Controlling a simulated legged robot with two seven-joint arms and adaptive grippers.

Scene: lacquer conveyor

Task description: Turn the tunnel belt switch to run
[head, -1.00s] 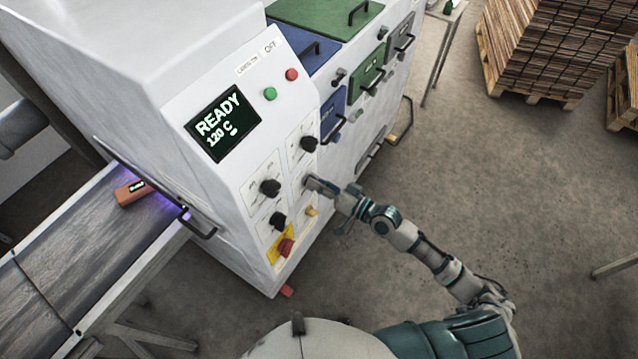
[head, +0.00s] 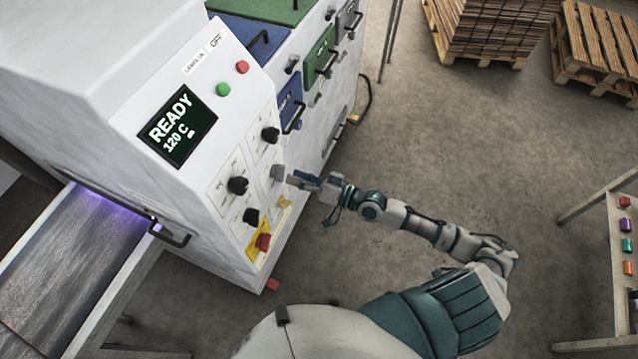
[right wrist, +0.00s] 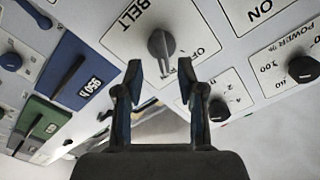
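The belt switch is a grey knob (right wrist: 161,45) in the right wrist view, on a white plate (right wrist: 195,25) marked BELT and OFF. Its narrow grip runs down toward my fingers. In the head view the grey knob (head: 278,172) is on the right side of the white machine's sloped panel. My right gripper (right wrist: 160,70) is open, its two fingertips apart on either side of the knob's lower end; contact cannot be told. In the head view the right gripper (head: 293,181) is just right of the knob. My left gripper is not in view.
The panel has black knobs (head: 237,186), a red switch on yellow (head: 263,242), green (head: 223,90) and red (head: 242,67) buttons, and a READY 120 C display (head: 177,126). A conveyor (head: 75,255) is at left. A table (head: 618,240) with coloured items is at right. Open floor lies between.

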